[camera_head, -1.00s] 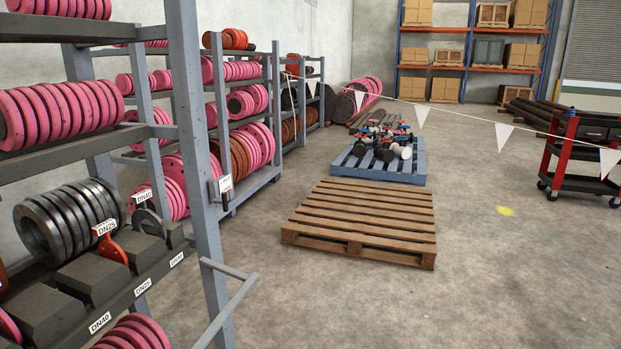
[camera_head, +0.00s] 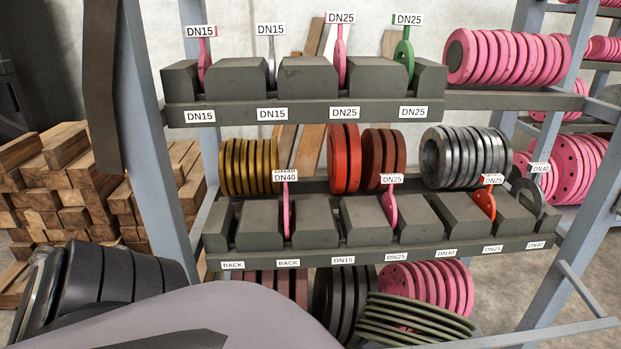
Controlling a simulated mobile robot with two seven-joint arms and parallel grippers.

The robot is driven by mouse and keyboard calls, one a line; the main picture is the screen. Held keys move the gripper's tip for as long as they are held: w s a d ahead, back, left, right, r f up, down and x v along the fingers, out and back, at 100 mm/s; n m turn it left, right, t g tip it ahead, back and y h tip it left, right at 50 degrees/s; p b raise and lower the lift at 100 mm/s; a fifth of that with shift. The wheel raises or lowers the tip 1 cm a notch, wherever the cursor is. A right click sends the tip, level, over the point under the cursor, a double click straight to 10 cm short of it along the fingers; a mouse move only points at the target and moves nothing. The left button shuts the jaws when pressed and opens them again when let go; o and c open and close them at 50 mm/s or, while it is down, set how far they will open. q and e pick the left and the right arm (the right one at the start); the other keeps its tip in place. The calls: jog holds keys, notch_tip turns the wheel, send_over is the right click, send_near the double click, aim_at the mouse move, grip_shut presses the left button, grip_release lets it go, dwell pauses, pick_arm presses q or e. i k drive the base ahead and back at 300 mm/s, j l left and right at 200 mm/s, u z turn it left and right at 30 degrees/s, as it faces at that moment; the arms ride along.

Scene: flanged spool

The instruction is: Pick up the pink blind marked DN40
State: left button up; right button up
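The pink blind marked DN40 (camera_head: 288,212) stands upright in a slot of the middle shelf's block row, left of centre. Its white DN40 tag (camera_head: 287,178) sticks up above the blocks. A second tag, partly hidden, shows just behind it. The label under this slot reads BACK. A pink blind tagged DN25 (camera_head: 391,209) stands in a slot to its right, then a red one tagged DN25 (camera_head: 484,202) and a grey one tagged DN40 (camera_head: 528,193). Neither gripper is in view.
The upper block row (camera_head: 305,114) holds blinds in pink, grey and green, tagged DN15 and DN25. Yellow, red and grey flanges (camera_head: 465,158) stand behind the middle row. A grey rack post (camera_head: 160,150) rises at left. Stacked timber (camera_head: 60,185) lies beyond it. A rail (camera_head: 590,290) projects at lower right.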

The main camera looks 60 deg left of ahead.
aim_at(285, 176)
jog(key=u, duration=1.7)
jog(key=j+z, duration=0.1)
jog(key=j, duration=0.75)
jog(key=i+l, duration=0.1)
jog(key=l, duration=0.9)
jog(key=i+l, duration=0.15)
jog(key=l, duration=0.35)
jog(key=u, duration=0.05)
